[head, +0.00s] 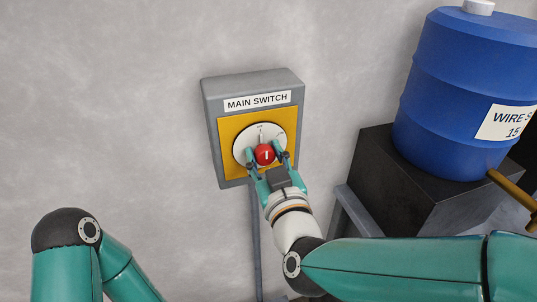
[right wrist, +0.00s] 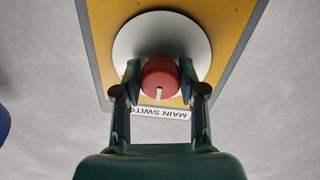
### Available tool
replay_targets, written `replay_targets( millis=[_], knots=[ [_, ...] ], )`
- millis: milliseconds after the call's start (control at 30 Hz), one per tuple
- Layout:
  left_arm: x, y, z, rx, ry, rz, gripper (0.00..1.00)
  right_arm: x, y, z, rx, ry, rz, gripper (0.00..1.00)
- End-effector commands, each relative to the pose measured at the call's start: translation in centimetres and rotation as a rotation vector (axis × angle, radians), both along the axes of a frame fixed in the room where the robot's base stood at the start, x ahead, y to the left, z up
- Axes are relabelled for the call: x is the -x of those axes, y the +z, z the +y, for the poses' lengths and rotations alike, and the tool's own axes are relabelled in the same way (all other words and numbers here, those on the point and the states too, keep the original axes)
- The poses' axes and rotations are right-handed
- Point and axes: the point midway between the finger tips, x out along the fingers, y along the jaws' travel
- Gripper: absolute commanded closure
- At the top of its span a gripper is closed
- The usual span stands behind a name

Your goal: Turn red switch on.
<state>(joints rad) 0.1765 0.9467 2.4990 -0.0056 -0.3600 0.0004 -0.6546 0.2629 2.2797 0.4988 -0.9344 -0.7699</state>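The red switch (head: 264,154) is a round knob with a white mark, on a white dial (head: 241,143) with a yellow plate (head: 232,127). Its white mark stands about upright in the head view. My right gripper (head: 265,156) reaches it from below, one finger on each side. In the right wrist view the red switch (right wrist: 160,78) sits between the fingertips (right wrist: 160,77), which appear to touch its sides. The small lettering on the dial is too small to read. My left gripper is out of view; only part of my left arm shows.
The grey switch box (head: 210,100), labelled MAIN SWITCH, is on a bare grey wall (head: 110,100). A cable (head: 256,230) runs down from it. At right a blue barrel (head: 455,95) stands on a black block (head: 385,175), with a brass-coloured pipe (head: 510,186) near it.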

Motion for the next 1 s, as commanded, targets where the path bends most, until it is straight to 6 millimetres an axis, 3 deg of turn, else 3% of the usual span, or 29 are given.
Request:
replay_targets(
  millis=[33,167,200,567,1000],
  knots=[
    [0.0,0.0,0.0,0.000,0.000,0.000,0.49,0.0,0.0,0.1,0.000,0.001,0.000,0.73],
    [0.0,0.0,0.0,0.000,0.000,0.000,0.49,0.0,0.0,0.1,0.000,0.001,0.000,0.94],
    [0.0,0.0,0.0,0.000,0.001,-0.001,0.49,0.0,0.0,-1.0,-0.001,-0.003,0.000,0.96],
    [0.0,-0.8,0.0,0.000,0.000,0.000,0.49,-0.1,-0.1,-0.1,-0.057,-0.004,0.015,0.96],
    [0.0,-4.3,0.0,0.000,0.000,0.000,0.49,-0.1,-0.3,-0.1,-0.362,-0.002,0.113,0.97]
  ],
)
